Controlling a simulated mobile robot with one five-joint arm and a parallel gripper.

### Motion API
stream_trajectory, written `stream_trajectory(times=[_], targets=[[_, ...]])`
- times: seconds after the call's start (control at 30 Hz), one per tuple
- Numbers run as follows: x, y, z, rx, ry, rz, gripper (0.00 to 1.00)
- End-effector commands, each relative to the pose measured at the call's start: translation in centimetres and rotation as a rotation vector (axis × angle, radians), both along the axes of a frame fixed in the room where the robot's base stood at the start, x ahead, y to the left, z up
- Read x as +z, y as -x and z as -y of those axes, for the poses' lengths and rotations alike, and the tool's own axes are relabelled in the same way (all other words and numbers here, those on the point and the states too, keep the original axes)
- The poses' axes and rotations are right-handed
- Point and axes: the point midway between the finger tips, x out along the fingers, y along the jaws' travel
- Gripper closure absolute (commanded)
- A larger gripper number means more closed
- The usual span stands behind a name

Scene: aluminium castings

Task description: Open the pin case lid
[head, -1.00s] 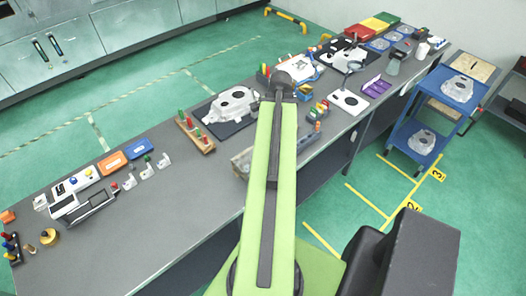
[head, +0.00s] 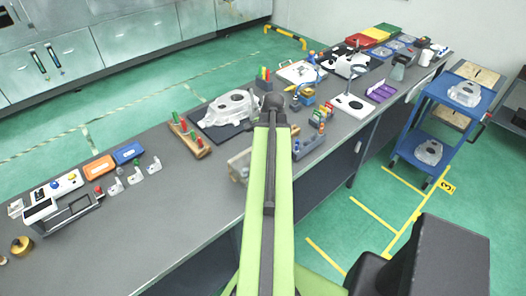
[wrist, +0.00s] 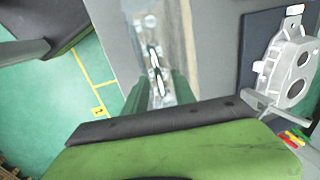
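A clear, box-like case with metallic pins inside, which looks like the pin case, lies below my gripper in the wrist view (wrist: 181,45). In the head view its pale left part (head: 238,166) shows near the bench's front edge, beside my green arm, which covers the rest. I cannot tell whether its lid is open or shut. My gripper (wrist: 159,80) has its two green fingers apart, over the case, with nothing clearly held between them. I cannot tell whether they touch it. In the head view the fingers are hidden.
A grey casting (head: 232,108) on a dark mat and a wooden rack (head: 188,137) with coloured pegs stand behind the case. A small tray of grey and blue parts (head: 308,146) is right of my arm. A blue cart (head: 435,125) stands at the right.

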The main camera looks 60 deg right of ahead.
Motion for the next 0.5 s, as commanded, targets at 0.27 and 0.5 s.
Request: stream_trajectory(times=[0.27, 0.5], targets=[[0.04, -0.01, -0.01, 0.001, 0.000, 0.000, 1.00], [0.04, -0.06, 0.00, 0.001, 0.001, 0.001, 1.00]])
